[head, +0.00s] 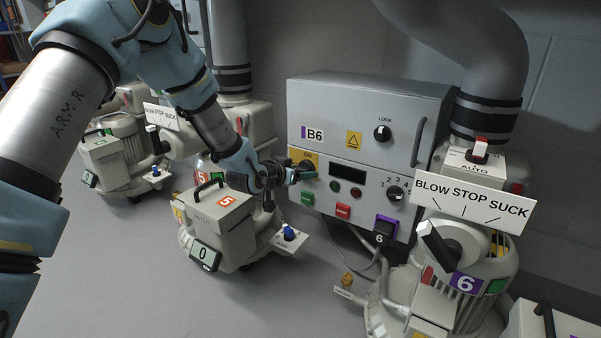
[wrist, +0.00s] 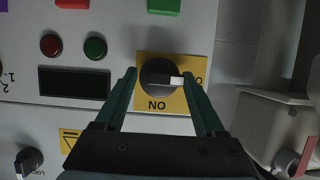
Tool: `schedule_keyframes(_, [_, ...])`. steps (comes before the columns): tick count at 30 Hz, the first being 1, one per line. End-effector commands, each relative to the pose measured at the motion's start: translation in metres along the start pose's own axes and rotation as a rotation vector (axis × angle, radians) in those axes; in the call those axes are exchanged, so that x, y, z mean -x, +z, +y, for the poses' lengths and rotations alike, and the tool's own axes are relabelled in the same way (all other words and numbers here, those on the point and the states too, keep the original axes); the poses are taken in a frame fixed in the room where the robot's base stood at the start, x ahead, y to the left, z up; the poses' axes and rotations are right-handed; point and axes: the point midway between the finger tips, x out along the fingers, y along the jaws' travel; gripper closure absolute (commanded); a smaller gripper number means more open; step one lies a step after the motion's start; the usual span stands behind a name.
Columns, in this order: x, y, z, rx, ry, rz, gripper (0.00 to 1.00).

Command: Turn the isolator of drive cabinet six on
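Drive cabinet six (head: 345,115) is a grey box marked B6 on the back wall. Its isolator is a black rotary knob (wrist: 155,74) on a yellow plate (wrist: 147,60), seen upside down in the wrist view. The knob's pale-marked handle points right there, toward a partly hidden label starting with O. The ON label lies at the plate's lower edge in that view. My gripper (wrist: 160,76) is open, one teal finger on each side of the knob with gaps; contact is not visible. In the head view my gripper (head: 302,175) partly covers the isolator.
The cabinet also carries a dark display (head: 347,175), a LOCK knob (head: 382,133), a numbered selector (head: 395,193) and a handle (head: 418,142). Blower 6 (head: 455,290) stands at right. Blower 5 (head: 215,225) stands below my arm. Bare floor lies in front.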

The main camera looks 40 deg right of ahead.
Motion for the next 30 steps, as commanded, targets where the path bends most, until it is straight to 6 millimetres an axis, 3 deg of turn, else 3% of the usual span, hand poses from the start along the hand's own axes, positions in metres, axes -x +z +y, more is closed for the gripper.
schedule_keyframes(2, [0.0001,0.0000,0.0000,0.000,0.000,0.000,0.39])
schedule_keyframes(15, [0.0001,0.0000,0.0000,0.000,0.000,0.000,0.88])
schedule_keyframes(30, [-0.0005,-0.0004,0.0032,-0.132,-0.050,0.001,0.88])
